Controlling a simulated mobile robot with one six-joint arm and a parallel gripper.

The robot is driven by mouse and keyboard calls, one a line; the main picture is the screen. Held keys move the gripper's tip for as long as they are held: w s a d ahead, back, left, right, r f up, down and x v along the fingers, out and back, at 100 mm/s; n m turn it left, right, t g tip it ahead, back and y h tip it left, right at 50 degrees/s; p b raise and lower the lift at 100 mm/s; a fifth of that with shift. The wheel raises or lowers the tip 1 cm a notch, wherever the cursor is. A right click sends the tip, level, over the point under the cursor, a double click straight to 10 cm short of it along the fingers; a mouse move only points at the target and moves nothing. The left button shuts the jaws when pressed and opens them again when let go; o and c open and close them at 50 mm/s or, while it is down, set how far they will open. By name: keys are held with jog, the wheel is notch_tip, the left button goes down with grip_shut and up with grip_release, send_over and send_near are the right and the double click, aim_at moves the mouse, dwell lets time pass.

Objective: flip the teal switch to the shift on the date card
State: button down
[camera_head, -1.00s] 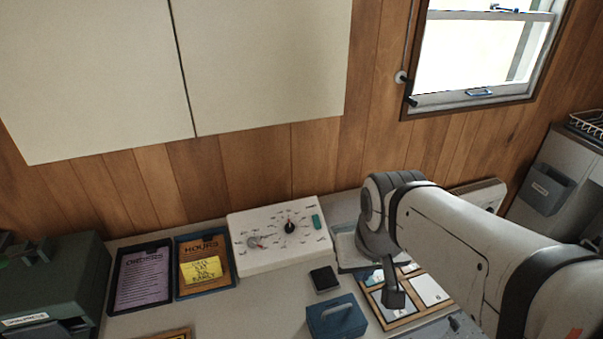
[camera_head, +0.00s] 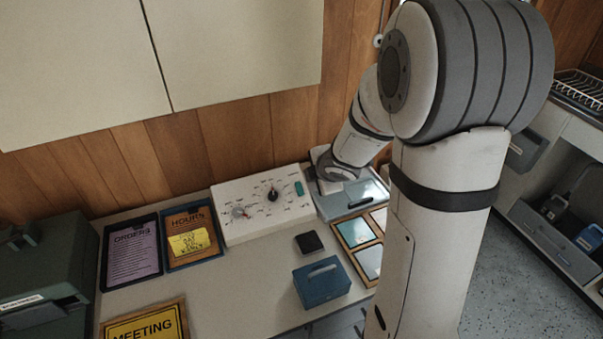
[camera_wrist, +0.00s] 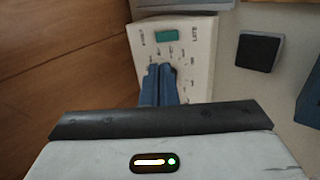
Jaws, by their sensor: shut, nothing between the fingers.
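The teal switch (camera_head: 299,188) is a small block at the right end of the white panel (camera_head: 240,234). In the wrist view the switch (camera_wrist: 165,36) lies between two printed labels, the right one reading LATE and the left one seeming to read EARLY. I cannot tell which way it is pressed. My gripper (camera_wrist: 160,68) is shut and empty. Its blue fingertips show over the panel, just below the switch in the wrist view, apart from it in the picture. In the head view my wrist is right of the panel and the fingers are not clear. I cannot identify the date card.
The panel also has a black knob (camera_head: 273,196) and a grey knob (camera_head: 240,211). A black square pad (camera_head: 309,242) and a blue box (camera_head: 322,285) stand in front. A framed set of cards (camera_head: 357,232) lies right. An orders tray (camera_head: 132,250) and hours tray (camera_head: 190,235) are left.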

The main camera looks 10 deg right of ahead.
jog(key=shift+a+f, duration=0.15)
jog(key=shift+w, duration=0.1)
jog(key=b, duration=0.6)
send_near(299, 185)
jog(key=x, duration=0.6)
jog(key=shift+w+f, duration=0.35)
jog(key=shift+w, duration=0.15)
jog(key=shift+f, duration=0.15)
